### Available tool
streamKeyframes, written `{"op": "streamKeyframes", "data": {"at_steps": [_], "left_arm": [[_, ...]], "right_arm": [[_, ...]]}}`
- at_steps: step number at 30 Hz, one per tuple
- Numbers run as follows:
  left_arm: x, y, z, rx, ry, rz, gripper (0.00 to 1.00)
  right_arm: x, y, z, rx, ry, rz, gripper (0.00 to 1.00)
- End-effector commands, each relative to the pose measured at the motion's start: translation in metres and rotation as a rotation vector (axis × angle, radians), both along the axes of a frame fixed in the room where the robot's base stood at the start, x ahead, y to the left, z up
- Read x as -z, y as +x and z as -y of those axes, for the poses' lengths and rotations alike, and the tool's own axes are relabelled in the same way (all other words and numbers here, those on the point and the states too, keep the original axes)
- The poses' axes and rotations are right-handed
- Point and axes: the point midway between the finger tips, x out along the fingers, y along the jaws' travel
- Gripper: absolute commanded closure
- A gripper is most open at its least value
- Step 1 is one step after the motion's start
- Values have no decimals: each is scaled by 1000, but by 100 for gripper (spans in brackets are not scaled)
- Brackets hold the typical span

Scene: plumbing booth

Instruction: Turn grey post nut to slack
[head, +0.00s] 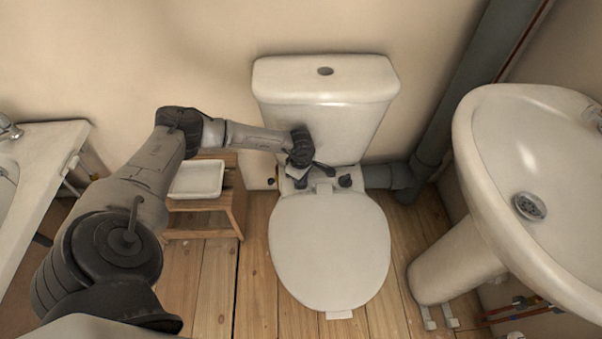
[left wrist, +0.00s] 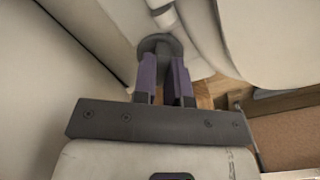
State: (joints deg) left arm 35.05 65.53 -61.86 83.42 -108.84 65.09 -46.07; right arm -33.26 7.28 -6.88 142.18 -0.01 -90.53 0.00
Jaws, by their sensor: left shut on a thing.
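The toilet (head: 328,250) stands in the middle of the head view with its lid down. My left gripper (head: 301,180) is low at the back left of the seat, in front of the cistern. In the left wrist view, the purple-lined fingers of my left gripper (left wrist: 165,65) are close together on a round dark grey nut (left wrist: 160,43), beside the white toilet. The fingers cover part of the nut, and my wrist hides it in the head view. A similar dark knob (head: 345,181) shows at the back right of the seat. My right gripper is in neither view.
The cistern (head: 325,110) rises close behind my left gripper. A wooden stool (head: 229,206) with a white tray (head: 197,180) stands to the left. A grey waste pipe (head: 440,130) and a pedestal basin (head: 530,165) are on the right. Floor shows around the toilet.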

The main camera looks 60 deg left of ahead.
Motion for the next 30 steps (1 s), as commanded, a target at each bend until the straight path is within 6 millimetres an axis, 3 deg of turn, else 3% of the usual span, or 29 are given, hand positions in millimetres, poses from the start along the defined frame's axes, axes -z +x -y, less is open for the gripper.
{"op": "streamKeyframes", "data": {"at_steps": [10,11,19,26,30], "left_arm": [[2,0,0,-13,0,0,100],[2,0,0,-12,0,0,85],[1,0,0,-12,0,-1,61],[0,0,0,-12,-1,0,61],[-13,0,0,-12,0,1,61]], "right_arm": [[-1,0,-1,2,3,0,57],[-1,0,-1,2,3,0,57],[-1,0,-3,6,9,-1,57],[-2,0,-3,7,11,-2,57],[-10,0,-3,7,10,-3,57]]}}
